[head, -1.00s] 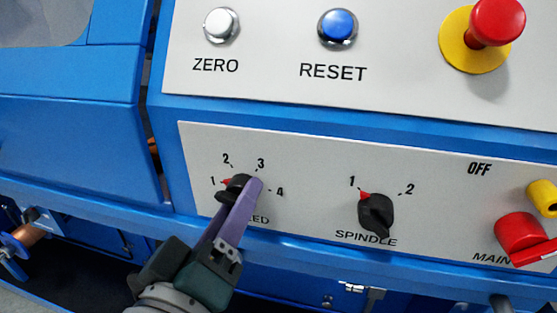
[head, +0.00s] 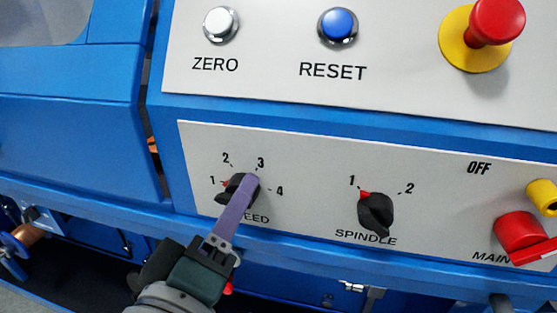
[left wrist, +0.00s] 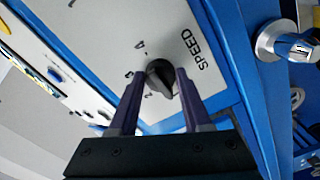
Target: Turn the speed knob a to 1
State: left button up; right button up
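The speed knob (head: 223,194) is black with a red mark on the lower left panel, above the partly covered word SPEED. Its red mark shows on the left side, close to the numeral 1. My left gripper (head: 246,180) comes from below, and its purple finger covers the knob's right part. In the left wrist view the knob (left wrist: 160,77) lies between the two finger tips (left wrist: 160,73). The fingers stand apart, one on each side; whether they touch it is unclear. My right gripper is out of view.
The spindle knob (head: 376,213) is to the right, with the red main switch (head: 520,230) beyond it. Above are the ZERO button (head: 221,24), the blue RESET button (head: 338,25) and a red mushroom button (head: 497,20). A blue ledge (head: 310,244) runs under the panel.

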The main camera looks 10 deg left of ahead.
pick_arm(q)
jog(key=o, duration=0.4)
jog(key=shift+o, duration=0.2)
jog(key=s, duration=1)
jog(key=shift+a, duration=0.15)
